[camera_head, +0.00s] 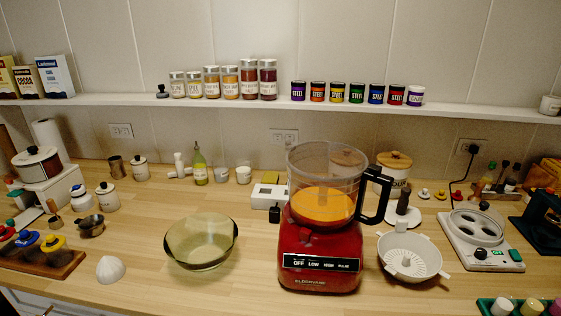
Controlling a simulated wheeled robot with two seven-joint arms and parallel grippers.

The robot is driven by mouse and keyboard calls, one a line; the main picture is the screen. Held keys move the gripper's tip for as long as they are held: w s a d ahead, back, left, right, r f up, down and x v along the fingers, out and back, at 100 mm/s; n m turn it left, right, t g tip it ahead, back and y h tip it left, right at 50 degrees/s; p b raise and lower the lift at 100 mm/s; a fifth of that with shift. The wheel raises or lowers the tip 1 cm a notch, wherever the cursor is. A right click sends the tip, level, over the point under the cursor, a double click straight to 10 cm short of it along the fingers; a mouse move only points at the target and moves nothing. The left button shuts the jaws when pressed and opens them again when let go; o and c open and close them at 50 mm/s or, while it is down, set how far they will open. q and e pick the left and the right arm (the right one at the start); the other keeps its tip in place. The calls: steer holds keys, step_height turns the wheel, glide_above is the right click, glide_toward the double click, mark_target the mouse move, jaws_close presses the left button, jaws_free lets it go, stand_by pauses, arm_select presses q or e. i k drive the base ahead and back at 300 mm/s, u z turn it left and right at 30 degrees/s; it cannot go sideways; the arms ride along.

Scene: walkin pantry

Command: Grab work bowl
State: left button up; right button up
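A red food processor base (320,255) stands on the wooden counter right of the middle, with a front panel of speed labels. On top of it sits the clear work bowl (318,168), upright, with orange contents in its lower part. Its dark handle (376,200) sticks out to the right. Neither of my grippers is in view.
A greenish glass bowl (201,240) stands left of the base, and a white colander-like dish (410,254) stands close to its right. A white appliance (474,238) is farther right. Jars line the wall shelf (130,101).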

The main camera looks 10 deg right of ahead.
mark_target(327, 180)
steer(key=u, duration=2.6)
steer(key=k, duration=1)
steer(key=z, duration=1.55)
